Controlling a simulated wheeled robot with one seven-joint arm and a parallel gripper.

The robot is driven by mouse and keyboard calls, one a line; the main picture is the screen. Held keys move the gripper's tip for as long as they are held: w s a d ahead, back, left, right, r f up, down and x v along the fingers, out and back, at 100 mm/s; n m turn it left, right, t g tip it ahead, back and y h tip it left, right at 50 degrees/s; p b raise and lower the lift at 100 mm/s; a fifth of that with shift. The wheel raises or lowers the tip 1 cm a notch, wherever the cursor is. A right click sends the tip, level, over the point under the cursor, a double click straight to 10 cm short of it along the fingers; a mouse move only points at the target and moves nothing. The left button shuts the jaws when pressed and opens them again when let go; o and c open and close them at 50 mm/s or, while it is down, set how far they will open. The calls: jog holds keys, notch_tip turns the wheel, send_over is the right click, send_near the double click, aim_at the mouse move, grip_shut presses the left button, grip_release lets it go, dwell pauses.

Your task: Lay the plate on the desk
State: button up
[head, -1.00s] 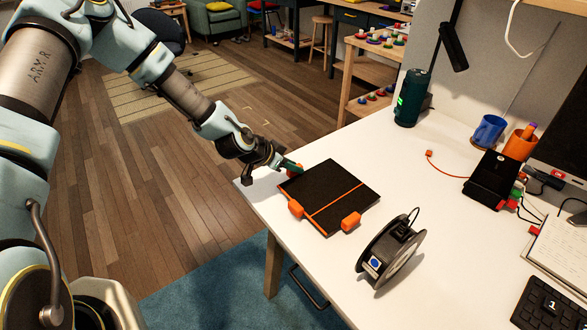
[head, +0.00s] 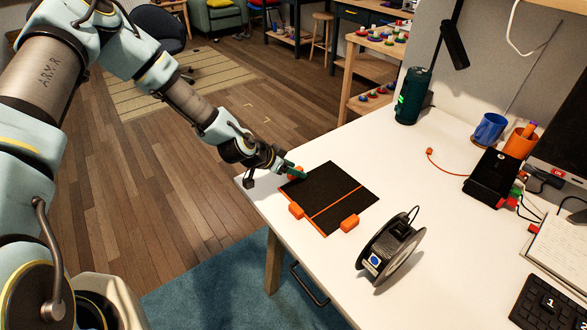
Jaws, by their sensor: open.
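The plate (head: 322,192) is a flat black square with an orange line across it and orange tabs at its edges. It lies on the white desk (head: 437,153), near the desk's left edge. The gripper is open. Whether its fingers touch the plate is too small to tell.
A black spool (head: 391,250) stands just right of the plate. A dark green cylinder (head: 411,97), a blue mug (head: 489,129), a black device (head: 491,177) and a keyboard (head: 550,305) are farther off. The desk's middle is clear.

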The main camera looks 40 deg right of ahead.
jog(key=shift+r, duration=0.15)
jog(key=b+v, duration=0.2)
jog(key=v, duration=1)
jog(key=shift+b, duration=0.35)
jog(key=w+a+r+n+t+y, duration=0.1)
jog(key=w+a+r+n+y, duration=0.2)
jog(key=a, duration=0.8)
jog(key=w+a+n+t+y, duration=0.1)
jog(key=w+a+n+y, duration=0.3)
jog(key=a, duration=0.7)
jog(key=s+a+r+n+y, duration=0.1)
jog(key=a+r+n, duration=0.4)
jog(key=a, duration=0.4)
jog(key=s+a+r+n, duration=0.2)
jog(key=a+r+n, duration=0.3)
jog(key=a, duration=0.4)
jog(key=shift+s+a+r+n+y, duration=0.15)
jog(key=shift+s+a+n+y, duration=0.15)
jog(key=shift+s+y, duration=0.1)
jog(key=shift+w, duration=0.1)
